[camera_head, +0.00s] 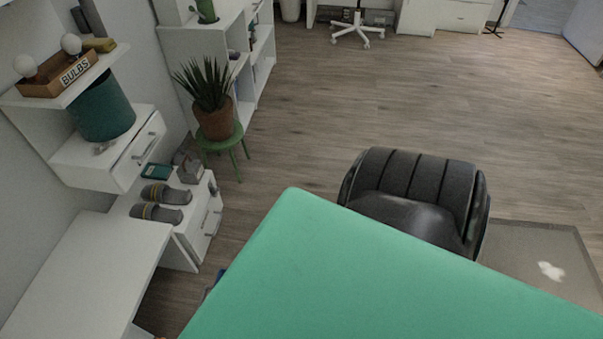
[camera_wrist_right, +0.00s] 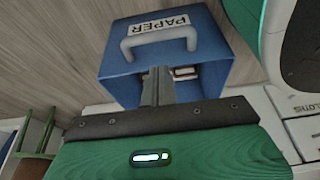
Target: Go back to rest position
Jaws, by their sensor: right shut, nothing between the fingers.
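My right gripper (camera_wrist_right: 157,86) shows in the right wrist view with its fingers together and nothing between them. Beyond it is a blue box (camera_wrist_right: 200,45) with a handle and a PAPER label. The fingertips overlap the box's open side in the picture; I cannot tell whether they touch it. My left gripper is in neither view. My right gripper does not show in the head view.
The white desk (camera_head: 85,270) is at the lower left, with grey slippers (camera_head: 160,213) on a low white cabinet beyond it. A plant (camera_head: 213,115) stands on a green stool (camera_head: 238,140). A black armchair (camera_head: 415,200) stands right of centre. Open wooden floor lies behind it.

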